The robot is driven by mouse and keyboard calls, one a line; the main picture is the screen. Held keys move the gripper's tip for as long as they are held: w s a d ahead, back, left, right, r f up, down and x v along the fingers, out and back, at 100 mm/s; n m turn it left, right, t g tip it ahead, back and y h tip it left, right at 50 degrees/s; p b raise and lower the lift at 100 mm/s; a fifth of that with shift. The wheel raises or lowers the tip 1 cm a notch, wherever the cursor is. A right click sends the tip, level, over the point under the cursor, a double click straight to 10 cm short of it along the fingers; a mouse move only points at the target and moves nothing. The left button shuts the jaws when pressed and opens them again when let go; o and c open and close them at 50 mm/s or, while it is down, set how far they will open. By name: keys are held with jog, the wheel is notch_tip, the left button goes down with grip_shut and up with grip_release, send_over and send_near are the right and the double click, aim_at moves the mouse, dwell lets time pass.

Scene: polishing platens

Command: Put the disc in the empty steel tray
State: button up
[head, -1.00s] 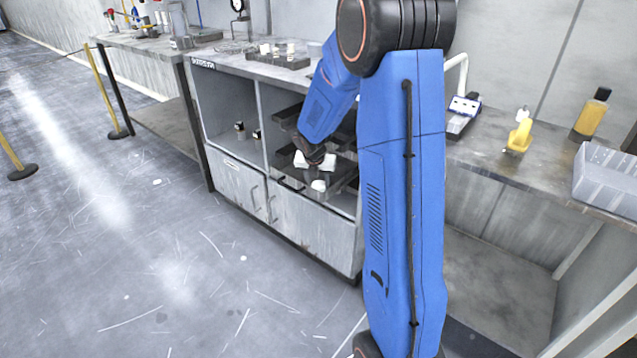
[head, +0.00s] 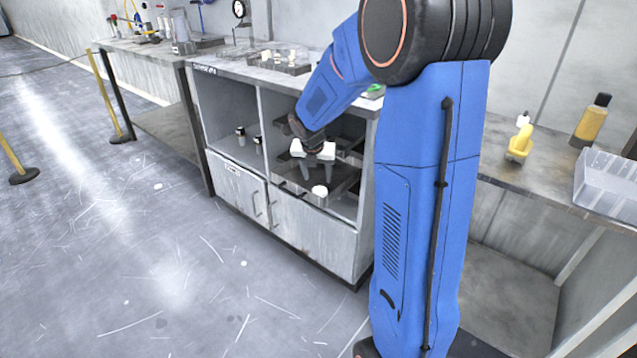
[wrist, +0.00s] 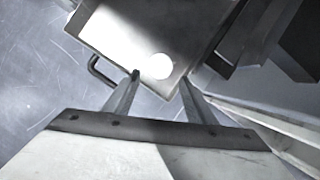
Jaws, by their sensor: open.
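A small white disc (head: 320,190) lies flat near the front of the lower pulled-out tray (head: 345,187) in the cabinet. It also shows as a bright circle in the wrist view (wrist: 159,66), near a corner of the shiny tray floor (wrist: 118,38). My gripper (head: 315,176) is open and empty, just above and behind the disc in the head view. In the wrist view its two fingertips (wrist: 160,75) straddle the disc in the picture; contact cannot be told. Another dark tray (head: 347,140) sits higher in the cabinet, partly hidden by my arm; its contents cannot be seen.
A tray with several white pieces (head: 280,63) stands on the bench top. Two small bottles (head: 240,135) stand in the left cabinet compartment. A yellow item (head: 519,145), an amber bottle (head: 592,120) and a clear bin (head: 612,185) are on the right bench. The floor in front is clear.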

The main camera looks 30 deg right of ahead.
jog(key=s+a+r+m+y, duration=0.1)
jog(key=s+a+r+m, duration=0.3)
jog(key=s+r+m, duration=0.3)
jog(key=s+a+r+m, duration=0.4)
jog(key=s+a+m, duration=0.1)
jog(key=s, duration=0.5)
jog(key=s+a+m+y, duration=0.1)
jog(key=s+a+m, duration=0.2)
jog(key=s+m, duration=0.4)
jog(key=s+a+m+t+y, duration=0.1)
jog(key=s+a+m, duration=0.3)
jog(key=s+m, duration=0.4)
jog(key=s, duration=0.3)
jog(key=shift+s, duration=0.35)
